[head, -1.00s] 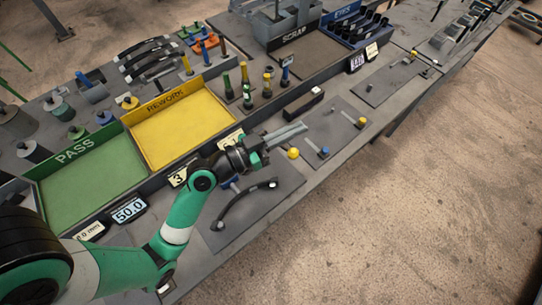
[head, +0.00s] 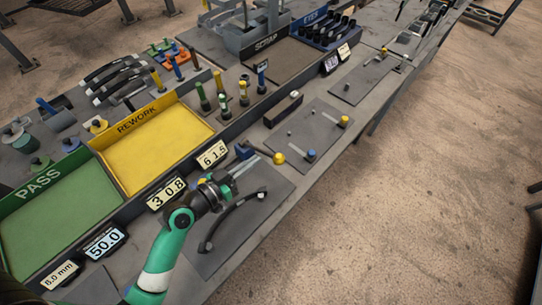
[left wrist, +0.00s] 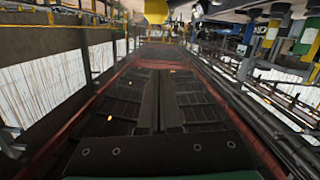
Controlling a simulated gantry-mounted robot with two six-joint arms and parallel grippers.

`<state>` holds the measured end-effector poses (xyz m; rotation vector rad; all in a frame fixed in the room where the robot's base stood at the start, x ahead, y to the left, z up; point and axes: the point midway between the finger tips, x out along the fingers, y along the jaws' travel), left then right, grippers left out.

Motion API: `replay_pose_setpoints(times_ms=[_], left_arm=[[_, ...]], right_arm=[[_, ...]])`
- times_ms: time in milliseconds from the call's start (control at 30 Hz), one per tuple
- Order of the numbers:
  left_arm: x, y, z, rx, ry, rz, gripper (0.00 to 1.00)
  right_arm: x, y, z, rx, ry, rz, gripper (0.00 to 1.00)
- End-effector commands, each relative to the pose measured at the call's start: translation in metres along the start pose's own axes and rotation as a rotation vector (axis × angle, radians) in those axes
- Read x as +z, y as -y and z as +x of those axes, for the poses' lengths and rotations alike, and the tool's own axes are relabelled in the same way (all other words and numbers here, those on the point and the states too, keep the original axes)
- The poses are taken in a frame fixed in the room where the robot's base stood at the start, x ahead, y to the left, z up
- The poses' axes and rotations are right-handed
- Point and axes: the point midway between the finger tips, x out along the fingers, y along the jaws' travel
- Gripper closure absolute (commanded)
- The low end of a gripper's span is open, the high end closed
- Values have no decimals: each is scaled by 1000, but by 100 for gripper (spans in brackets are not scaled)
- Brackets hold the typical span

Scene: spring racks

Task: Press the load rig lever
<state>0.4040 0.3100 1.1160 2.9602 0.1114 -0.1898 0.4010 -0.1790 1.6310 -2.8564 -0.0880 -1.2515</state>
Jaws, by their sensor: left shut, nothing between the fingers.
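A yellow ball knob (head: 279,158) on a thin rod, which looks like the lever, sits at the far edge of the near dark mat, by a blue block (head: 244,149). My left gripper (head: 255,162) is shut and empty, its fingers pointing toward the knob, with the tips just left of it. In the left wrist view the yellow knob (left wrist: 156,11) is at top centre, straight ahead of the closed fingers (left wrist: 158,70). Whether they touch is not clear. My right gripper is in neither view.
Another mat (head: 318,128) with blue and yellow knobs lies beyond.

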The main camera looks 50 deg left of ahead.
Motion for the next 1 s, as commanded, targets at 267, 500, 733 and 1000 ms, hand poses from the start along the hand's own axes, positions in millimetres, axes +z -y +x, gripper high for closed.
replay_pose_setpoints(times_ms=[267,500,733,1000], left_arm=[[-1,-1,62,2,0,2,100],[33,0,77,0,2,0,100],[39,0,79,-1,0,1,100],[39,1,78,-2,0,3,100]], right_arm=[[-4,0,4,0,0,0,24],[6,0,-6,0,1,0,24],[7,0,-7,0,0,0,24],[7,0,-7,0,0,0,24]])
